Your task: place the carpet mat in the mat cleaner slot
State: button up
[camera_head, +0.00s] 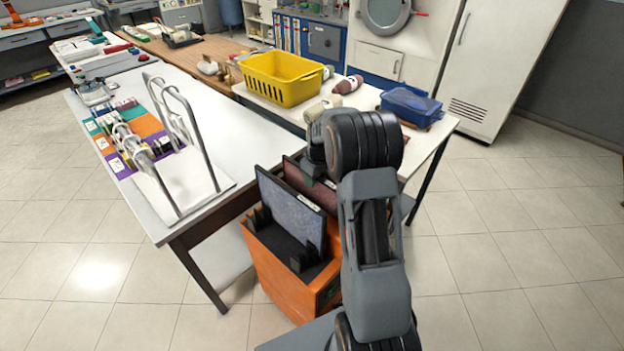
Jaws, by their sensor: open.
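An orange mat cleaner (262,258) with black slot guides (300,262) stands on the floor by the end of the white table. A blue-grey speckled mat (291,212) with a dark frame stands upright in it, leaning slightly. A dark red mat (308,187) stands upright behind it, partly hidden by my arm. My gripper (314,172) is at the top edge of the dark red mat and open; its fingertips are small and partly hidden. I cannot tell whether it touches the mat. My arm hides the right part of the cleaner.
The white table (240,135) holds a metal rail stand (180,140) and coloured trays at left. A second white table behind carries a yellow basket (283,80), a blue bin (410,104) and bottles (348,84). The tiled floor is clear at right and front left.

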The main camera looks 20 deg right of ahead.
notch_tip(320, 180, up, 12)
jog(key=s, duration=0.1)
jog(key=s+a+r+m+t, duration=0.1)
jog(key=s+a, duration=0.5)
jog(key=s, duration=0.6)
jog(key=s+a+m+t, duration=0.1)
jog(key=s+a+m, duration=0.2)
jog(key=s+a, duration=0.3)
jog(key=s+b, duration=0.1)
jog(key=s, duration=0.4)
jog(key=shift+s+a+r+t+h, duration=0.25)
jog(key=shift+s+r+t+h, duration=0.05)
jog(key=shift+s+r, duration=0.05)
jog(key=shift+w, duration=0.2)
jog(key=shift+a, duration=0.1)
